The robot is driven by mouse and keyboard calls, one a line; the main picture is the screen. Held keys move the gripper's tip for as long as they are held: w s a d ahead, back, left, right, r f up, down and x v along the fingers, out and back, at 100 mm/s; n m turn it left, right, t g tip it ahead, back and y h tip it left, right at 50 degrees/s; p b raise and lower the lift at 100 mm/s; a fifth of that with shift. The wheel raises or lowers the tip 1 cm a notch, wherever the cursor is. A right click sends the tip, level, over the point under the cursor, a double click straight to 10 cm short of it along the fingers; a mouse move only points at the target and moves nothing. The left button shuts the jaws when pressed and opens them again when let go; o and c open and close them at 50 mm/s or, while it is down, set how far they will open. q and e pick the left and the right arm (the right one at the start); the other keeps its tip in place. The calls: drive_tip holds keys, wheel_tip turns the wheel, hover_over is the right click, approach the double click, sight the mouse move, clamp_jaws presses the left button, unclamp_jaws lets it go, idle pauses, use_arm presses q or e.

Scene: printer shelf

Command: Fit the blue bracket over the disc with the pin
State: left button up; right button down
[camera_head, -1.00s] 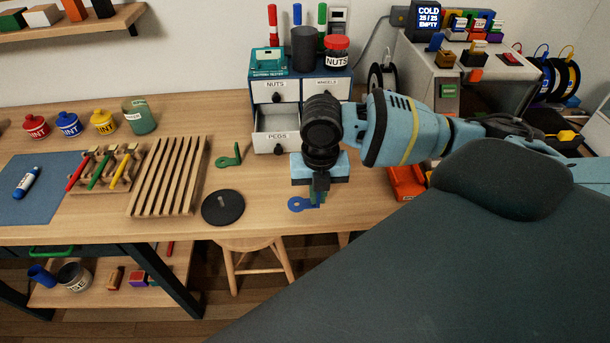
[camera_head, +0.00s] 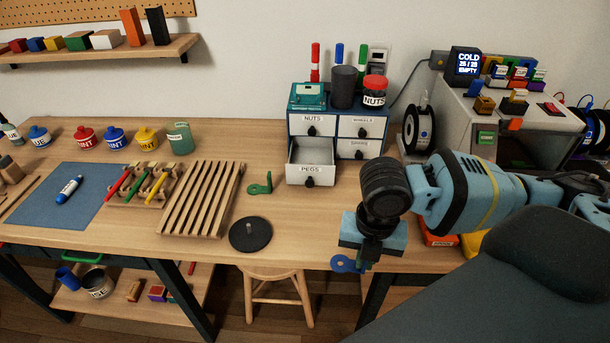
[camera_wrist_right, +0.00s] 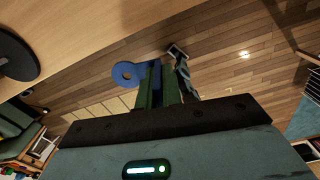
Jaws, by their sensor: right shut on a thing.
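The blue bracket (camera_head: 344,264) has a flat ring end that sticks out to the left of my right gripper (camera_head: 366,266). The gripper is shut on its other end, which the fingers hide. In the right wrist view the bracket's ring (camera_wrist_right: 127,74) shows beside the fingers (camera_wrist_right: 160,88), with floor behind it. The black disc (camera_head: 250,235) lies flat on the bench near the front edge, with a short upright pin (camera_head: 249,228) at its middle. It is left of the bracket and apart from it. The disc's edge also shows in the right wrist view (camera_wrist_right: 14,58). My left gripper is not seen.
A green bracket (camera_head: 262,186) stands on the bench behind the disc. A slatted wooden rack (camera_head: 200,200) is left of the disc. The drawer unit (camera_head: 337,124) behind has its PEGS drawer (camera_head: 310,174) open. A stool (camera_head: 272,275) stands below the front edge.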

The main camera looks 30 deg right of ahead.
drive_tip(key=m, duration=0.2)
drive_tip(key=w+a+m, duration=0.1)
drive_tip(key=m, duration=0.1)
drive_tip(key=a+r+m, duration=0.1)
drive_tip(key=m, duration=0.2)
drive_tip(key=shift+w, duration=0.25)
drive_tip(key=w+a+r+m, duration=0.1)
drive_tip(key=a+r+m, duration=0.1)
drive_tip(key=m, duration=0.8)
drive_tip(key=w+a+r+m, duration=0.2)
drive_tip(key=a+m, duration=0.1)
drive_tip(key=m, duration=0.7)
drive_tip(key=shift+w+m, duration=0.3)
drive_tip(key=shift+m, duration=0.1)
